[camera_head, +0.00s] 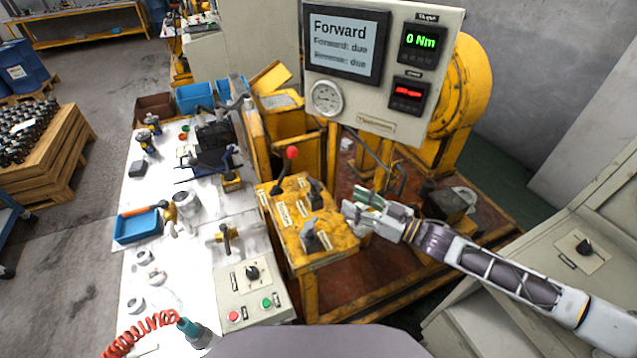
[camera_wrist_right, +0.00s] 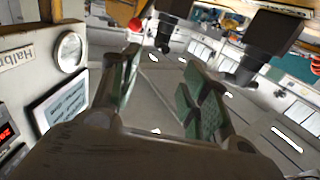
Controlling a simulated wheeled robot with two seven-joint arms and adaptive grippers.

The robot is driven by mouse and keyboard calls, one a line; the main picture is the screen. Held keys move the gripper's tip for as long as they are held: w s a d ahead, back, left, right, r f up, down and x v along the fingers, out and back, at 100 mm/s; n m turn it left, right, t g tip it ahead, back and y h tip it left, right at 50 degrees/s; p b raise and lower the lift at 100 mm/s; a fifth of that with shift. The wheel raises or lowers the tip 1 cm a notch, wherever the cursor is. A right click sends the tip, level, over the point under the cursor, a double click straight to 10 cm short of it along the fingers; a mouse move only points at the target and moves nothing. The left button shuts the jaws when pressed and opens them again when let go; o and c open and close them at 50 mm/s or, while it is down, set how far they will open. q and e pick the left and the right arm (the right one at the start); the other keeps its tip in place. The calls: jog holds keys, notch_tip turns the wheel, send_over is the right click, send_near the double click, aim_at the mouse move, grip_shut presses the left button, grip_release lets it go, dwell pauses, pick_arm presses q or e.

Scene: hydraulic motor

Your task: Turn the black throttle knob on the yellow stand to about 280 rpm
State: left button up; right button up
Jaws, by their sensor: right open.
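The yellow stand (camera_head: 342,244) carries a red-ball lever (camera_head: 291,154) and two dark knobs with small labels I cannot read. One black knob (camera_head: 315,190) is towards the back; the other knob (camera_head: 311,240) is nearer the front. I cannot tell which is the throttle. My right gripper (camera_head: 352,207) comes in from the right and is open and empty, at the stand's right edge, apart from the front knob. Its green-padded fingers (camera_wrist_right: 165,90) are spread in the right wrist view. The red speed readout (camera_head: 408,92) is too blurred to read. My left gripper is not in view.
A grey panel (camera_head: 350,119) behind the stand shows "Forward" and a green "0 Nm" readout (camera_head: 421,41). A control box (camera_head: 253,290) with red and green buttons sits front left. A white bench (camera_head: 190,262) at left holds tools and a blue tray (camera_head: 137,228).

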aim_at(315, 182)
jog(key=shift+w+a, duration=0.1)
jog(key=shift+a, duration=0.05)
jog(key=shift+p+x, duration=0.85)
jog(key=shift+x, duration=5.9)
jog(key=shift+c, duration=0.5)
grip_shut()
